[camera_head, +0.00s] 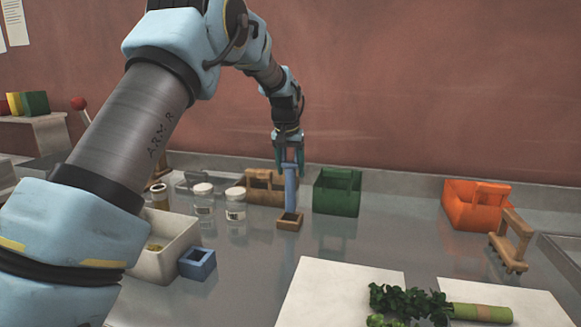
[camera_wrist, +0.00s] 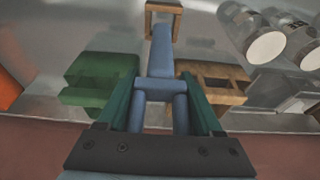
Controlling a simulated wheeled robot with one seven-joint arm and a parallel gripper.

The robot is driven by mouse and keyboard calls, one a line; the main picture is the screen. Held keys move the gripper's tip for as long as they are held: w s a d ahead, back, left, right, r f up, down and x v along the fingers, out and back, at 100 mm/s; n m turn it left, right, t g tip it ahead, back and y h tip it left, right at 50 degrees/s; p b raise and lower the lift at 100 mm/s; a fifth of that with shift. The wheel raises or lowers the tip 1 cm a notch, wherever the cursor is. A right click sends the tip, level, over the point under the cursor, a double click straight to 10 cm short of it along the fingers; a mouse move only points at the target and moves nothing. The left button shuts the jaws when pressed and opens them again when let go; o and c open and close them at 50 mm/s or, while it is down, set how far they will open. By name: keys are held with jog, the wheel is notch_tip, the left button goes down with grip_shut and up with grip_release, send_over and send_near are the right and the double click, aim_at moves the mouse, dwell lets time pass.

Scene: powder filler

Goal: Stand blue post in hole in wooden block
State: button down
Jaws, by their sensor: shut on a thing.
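The blue post (camera_head: 291,190) hangs upright from my gripper (camera_head: 289,165), its lower end at the small wooden block with a hole (camera_head: 289,223). In the wrist view my gripper (camera_wrist: 160,95) has its green fingers on either side of the blue post (camera_wrist: 161,52), shut on its upper part. The wooden block (camera_wrist: 163,7) shows at the top edge of the wrist view, at the post's far end. I cannot tell whether the post's tip is inside the hole or just above or behind it.
A wooden carrier (camera_head: 262,188) and a green carrier (camera_head: 337,193) stand behind the block. An orange carrier (camera_head: 470,205) is at right. White boards (camera_head: 335,290) lie in front.

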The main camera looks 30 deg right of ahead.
aim_at(290, 180)
jog(key=shift+f+b, duration=0.95)
jog(key=shift+f, duration=1.15)
grip_release()
